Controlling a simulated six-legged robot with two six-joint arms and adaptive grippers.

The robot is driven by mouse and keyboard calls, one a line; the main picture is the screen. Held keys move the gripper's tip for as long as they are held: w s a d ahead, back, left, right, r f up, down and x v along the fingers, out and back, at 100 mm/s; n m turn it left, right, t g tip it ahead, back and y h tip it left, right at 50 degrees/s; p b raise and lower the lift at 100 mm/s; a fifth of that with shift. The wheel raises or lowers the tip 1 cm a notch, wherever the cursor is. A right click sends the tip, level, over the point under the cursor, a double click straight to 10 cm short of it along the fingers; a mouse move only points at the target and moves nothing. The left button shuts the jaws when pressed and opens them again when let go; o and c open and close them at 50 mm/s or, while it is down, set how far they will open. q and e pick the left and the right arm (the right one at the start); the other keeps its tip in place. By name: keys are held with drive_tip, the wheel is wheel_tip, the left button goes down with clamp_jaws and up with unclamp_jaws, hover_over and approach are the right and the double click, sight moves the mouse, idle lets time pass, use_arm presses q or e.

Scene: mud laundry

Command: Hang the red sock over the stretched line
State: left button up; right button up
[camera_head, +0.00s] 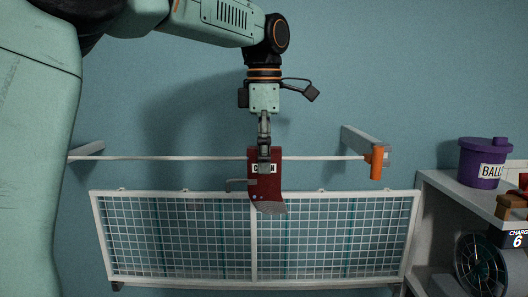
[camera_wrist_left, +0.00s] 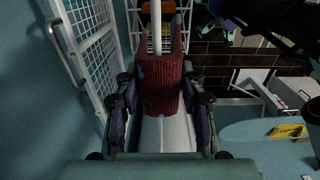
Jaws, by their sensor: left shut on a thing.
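The dark red sock (camera_head: 266,186) hangs upright, with a grey toe at the bottom and a pale label near its top. My left gripper (camera_head: 264,155) points down and is shut on the sock's upper part. In the left wrist view the sock (camera_wrist_left: 160,88) sits between the gripper's two fingers (camera_wrist_left: 160,112). The stretched white line (camera_head: 205,158) runs level across the wall at the height of the sock's upper part. The line (camera_wrist_left: 157,28) overlaps the sock's far part in the wrist view. I cannot tell whether the sock rests on it. My right gripper is not in view.
A white wire rack (camera_head: 150,238) stands below the line, behind the sock's lower part. An orange fitting (camera_head: 376,163) marks the line's right end. At right, a shelf (camera_head: 448,190) holds a purple bucket (camera_head: 478,165); a fan (camera_head: 477,266) is below.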

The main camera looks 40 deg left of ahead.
use_arm(q)
drive_tip(key=shift+a+f, duration=0.25)
drive_tip(key=shift+f, duration=0.05)
drive_tip(key=o, duration=0.9)
drive_tip(key=shift+d+r, duration=0.1)
drive_tip(key=shift+d, duration=0.1)
drive_tip(key=shift+o, duration=1.1)
drive_tip(key=shift+a, duration=0.15)
drive_tip(key=shift+o, duration=0.2)
drive_tip(key=shift+o, duration=1.2)
